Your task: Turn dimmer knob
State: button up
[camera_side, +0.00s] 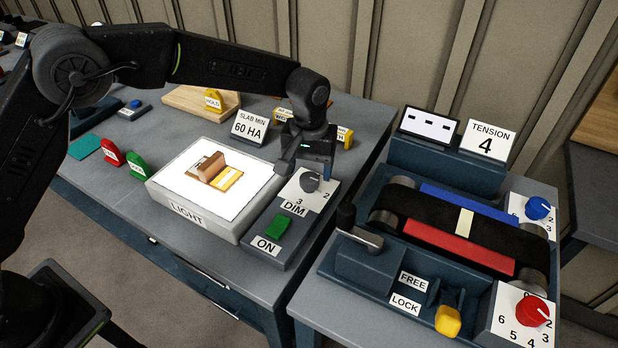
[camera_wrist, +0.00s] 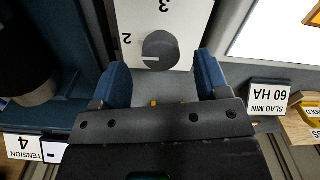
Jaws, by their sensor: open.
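The grey dimmer knob (camera_side: 310,182) sits on a white dial plate with the numbers 2 and 3, on the control box labelled DIM. In the wrist view the knob (camera_wrist: 160,50) lies just ahead of and between my two blue fingers, with a pale pointer line toward the 2 side. My gripper (camera_wrist: 163,75) is open and empty, its fingers on either side of the knob's near edge. In the side view my gripper (camera_side: 303,165) hangs over the back of the dial plate, close to the knob. Whether the fingers touch the knob cannot be told.
A lit light box (camera_side: 190,222) with a brown and yellow piece on it stands left of the control box. A green switch (camera_side: 278,227) sits in front of the knob above ON. The SLAB MIN sign (camera_side: 250,127) stands behind. The belt press (camera_side: 440,225) is at right.

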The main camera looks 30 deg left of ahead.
aim_at(309, 179)
jog(key=shift+f, duration=1.85)
jog(key=shift+c, duration=0.5)
jog(key=c, duration=0.8)
jog(key=shift+c, duration=0.2)
